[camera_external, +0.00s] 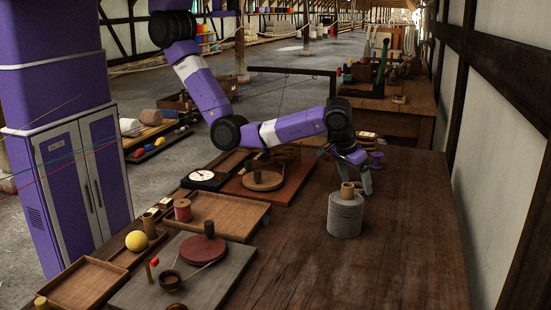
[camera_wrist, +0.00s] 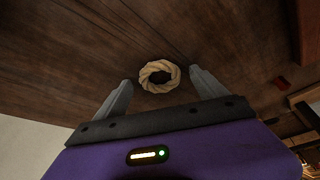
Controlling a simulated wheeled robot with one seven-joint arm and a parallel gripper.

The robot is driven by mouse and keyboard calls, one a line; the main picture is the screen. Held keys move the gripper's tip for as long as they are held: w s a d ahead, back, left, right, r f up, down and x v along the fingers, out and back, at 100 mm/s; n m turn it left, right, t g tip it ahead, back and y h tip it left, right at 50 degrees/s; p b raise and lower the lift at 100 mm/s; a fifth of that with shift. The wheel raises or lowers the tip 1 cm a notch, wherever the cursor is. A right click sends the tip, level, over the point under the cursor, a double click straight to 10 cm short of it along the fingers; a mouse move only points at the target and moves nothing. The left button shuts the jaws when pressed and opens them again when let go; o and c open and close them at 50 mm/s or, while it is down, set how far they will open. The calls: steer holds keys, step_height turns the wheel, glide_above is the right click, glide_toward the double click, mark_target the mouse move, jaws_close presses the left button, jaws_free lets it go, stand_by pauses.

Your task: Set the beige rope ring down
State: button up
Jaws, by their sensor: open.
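The beige rope ring (camera_wrist: 146,82) lies flat on the dark wooden table, as seen in the wrist view. It sits between and just beyond the tips of my gripper (camera_wrist: 161,76). The fingers are spread wide, with a visible gap on each side of the ring. In the external view my gripper (camera_external: 366,182) points down over the right part of the table, just behind a grey rope coil. I cannot make out the ring in that view. The exact height of the fingertips above the table is hard to tell.
The grey rope coil (camera_external: 345,216) with a wooden core stands close in front of my gripper. Trays and boards with a red disc (camera_external: 203,249) and a yellow ball (camera_external: 137,240) fill the left side. The front right tabletop (camera_external: 400,262) is bare.

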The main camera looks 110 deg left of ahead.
steer(key=v, duration=1.2)
steer(key=shift+r, duration=0.15)
steer(key=shift+w+a, duration=0.1)
